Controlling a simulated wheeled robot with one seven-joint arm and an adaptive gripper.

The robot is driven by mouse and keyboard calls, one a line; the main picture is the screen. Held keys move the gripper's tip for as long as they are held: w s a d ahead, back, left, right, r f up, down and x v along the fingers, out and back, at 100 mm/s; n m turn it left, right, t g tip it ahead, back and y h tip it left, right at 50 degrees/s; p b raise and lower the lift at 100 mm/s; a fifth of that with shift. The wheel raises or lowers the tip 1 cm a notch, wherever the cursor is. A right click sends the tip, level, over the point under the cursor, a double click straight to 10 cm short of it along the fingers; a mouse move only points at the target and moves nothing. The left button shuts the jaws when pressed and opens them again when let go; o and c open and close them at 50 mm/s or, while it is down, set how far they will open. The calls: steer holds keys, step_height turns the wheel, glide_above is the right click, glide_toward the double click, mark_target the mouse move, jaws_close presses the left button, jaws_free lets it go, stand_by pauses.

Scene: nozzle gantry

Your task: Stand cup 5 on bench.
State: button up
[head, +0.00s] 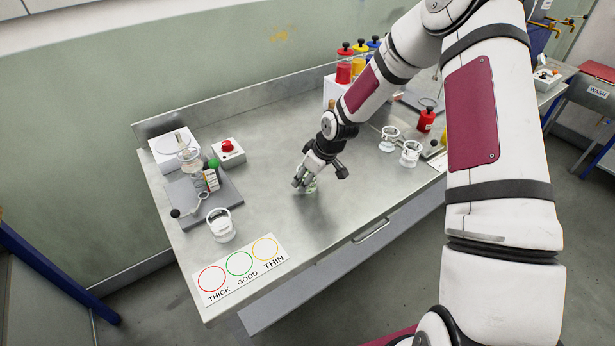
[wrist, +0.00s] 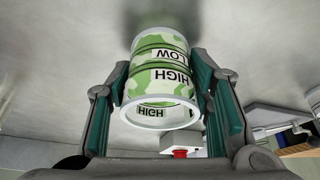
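A green-and-white patterned cup (wrist: 160,92) with HIGH and LOW marks sits between the two fingers of my gripper (wrist: 163,85) in the wrist view. The teal pads lie close against both sides, and the gripper looks shut on it. Its white-rimmed open end faces the camera. No number shows, so I cannot tell if it is cup 5. In the head view my gripper (head: 318,180) is low over the middle of the metal bench (head: 270,200); only a little green of the cup (head: 311,187) shows below it. I cannot tell whether the cup touches the bench.
A card with THICK, GOOD and THIN rings (head: 240,270) lies at the front left. A clear cup (head: 221,226) stands behind it, near a grey tray (head: 228,205). Two clear cups (head: 389,140) (head: 411,153) stand right of my gripper.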

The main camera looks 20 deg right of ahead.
steer(key=shift+o, duration=1.1)
steer(key=shift+r, duration=0.2)
steer(key=s+d+r+m+h, duration=0.1)
steer(key=s+r, duration=0.5)
steer(key=r, duration=0.3)
steer(key=s+r+m+h, duration=0.1)
steer(key=s+r+h, duration=0.1)
steer(key=s+r, duration=0.6)
steer(key=s+d+r+m+h, duration=0.1)
steer(key=s+r, duration=0.3)
steer(key=r, duration=0.7)
steer(key=s+a+r+m, duration=0.1)
steer(key=s+r+m, duration=0.1)
steer(key=s, duration=0.6)
steer(key=s+a+r+m+t+y, duration=0.1)
steer(key=s+r+m, duration=0.1)
steer(key=s+r, duration=0.3)
steer(key=s, duration=0.3)
steer(key=shift+s+t, duration=0.3)
steer(key=shift+s, duration=0.1)
